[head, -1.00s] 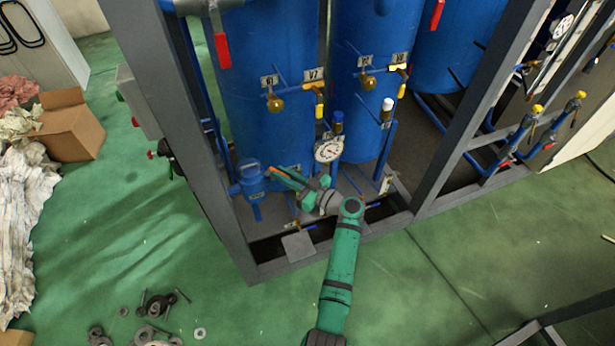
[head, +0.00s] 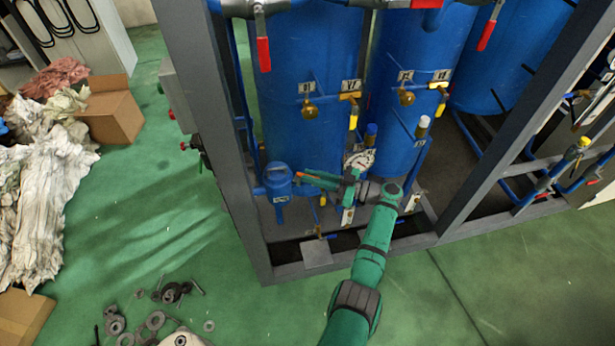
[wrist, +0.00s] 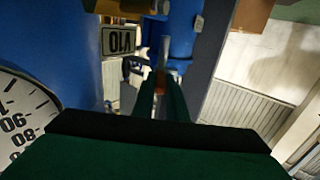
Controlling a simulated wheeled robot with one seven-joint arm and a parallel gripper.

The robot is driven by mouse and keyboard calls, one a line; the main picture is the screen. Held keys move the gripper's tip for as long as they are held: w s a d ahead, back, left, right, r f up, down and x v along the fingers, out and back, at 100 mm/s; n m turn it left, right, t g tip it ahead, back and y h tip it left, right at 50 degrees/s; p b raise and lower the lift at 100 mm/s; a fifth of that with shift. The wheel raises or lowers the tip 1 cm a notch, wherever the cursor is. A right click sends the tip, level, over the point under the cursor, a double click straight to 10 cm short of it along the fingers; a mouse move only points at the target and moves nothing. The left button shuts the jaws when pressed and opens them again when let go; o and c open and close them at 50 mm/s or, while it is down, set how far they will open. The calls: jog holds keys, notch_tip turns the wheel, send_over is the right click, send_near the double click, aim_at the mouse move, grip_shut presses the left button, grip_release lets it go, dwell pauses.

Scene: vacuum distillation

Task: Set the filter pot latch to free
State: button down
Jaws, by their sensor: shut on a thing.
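The filter pot (head: 277,183) is a small blue pot with a rounded lid, low at the left inside the frame, in front of the large left tank. It also shows as a blue body beyond the fingertips in the wrist view (wrist: 181,42). My gripper (head: 303,177) reaches in from the right, with its orange fingertips at the pot's right side. In the wrist view my gripper (wrist: 160,80) has its fingers close together, shut on a small part at the pot. The latch is too small and too covered by the fingertips to read its setting.
A round gauge (head: 359,161) stands close above my wrist. A grey frame post (head: 215,140) rises left of the pot. Valves with yellow handles (head: 353,117) sit above. Loose washers and bolts (head: 150,322) lie on the green floor, with a cardboard box (head: 112,112) farther left.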

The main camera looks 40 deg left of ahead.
jog(key=shift+s+f, duration=0.1)
jog(key=c, duration=1.8)
grip_release()
jog(key=shift+o, duration=0.2)
jog(key=v, duration=1)
jog(key=shift+w+d, duration=0.2)
jog(key=shift+d, duration=0.15)
